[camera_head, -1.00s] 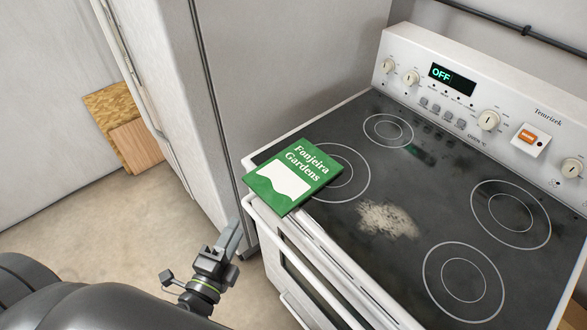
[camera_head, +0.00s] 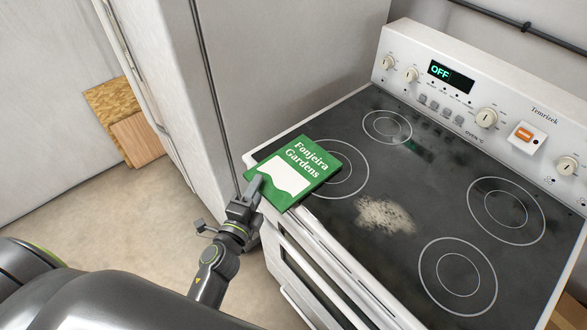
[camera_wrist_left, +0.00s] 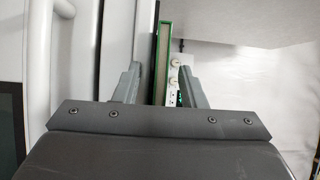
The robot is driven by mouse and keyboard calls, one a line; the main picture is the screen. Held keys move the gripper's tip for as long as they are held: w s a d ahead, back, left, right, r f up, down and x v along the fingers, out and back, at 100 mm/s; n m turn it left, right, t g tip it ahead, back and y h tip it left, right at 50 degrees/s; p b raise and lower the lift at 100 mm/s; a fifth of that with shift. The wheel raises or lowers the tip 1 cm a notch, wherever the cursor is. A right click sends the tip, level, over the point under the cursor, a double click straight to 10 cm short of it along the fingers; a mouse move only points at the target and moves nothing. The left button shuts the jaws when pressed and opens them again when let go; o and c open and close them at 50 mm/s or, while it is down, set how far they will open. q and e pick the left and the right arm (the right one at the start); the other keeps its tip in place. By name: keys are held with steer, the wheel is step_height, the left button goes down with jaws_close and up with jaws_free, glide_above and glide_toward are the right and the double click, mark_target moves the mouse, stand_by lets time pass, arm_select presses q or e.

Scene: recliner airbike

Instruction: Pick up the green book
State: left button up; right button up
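The green book (camera_head: 293,172), titled "Fonjeira Gardens", lies flat on the front left corner of the stove top, with its near end sticking out past the front edge. My left gripper (camera_head: 256,186) is at this near end, and one finger shows above the cover. In the left wrist view, the book (camera_wrist_left: 164,45) shows edge-on between the two spread fingers of my left gripper (camera_wrist_left: 160,82). Gaps show on both sides of the book, so the fingers are open and not clamped on it. My right gripper is not in view.
The stove (camera_head: 395,150) has a dark glass top with ring markings and a pale powdery patch (camera_head: 385,215). A tall grey cabinet or fridge (camera_head: 170,90) stands close on the left. Wooden boards (camera_head: 130,125) lean on the wall. Bare floor lies at lower left.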

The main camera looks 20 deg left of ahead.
arm_select(q)
steer(key=shift+w, duration=0.1)
jaws_close()
steer(key=shift+r, duration=0.1)
steer(key=shift+r, duration=0.1)
stand_by(0.3)
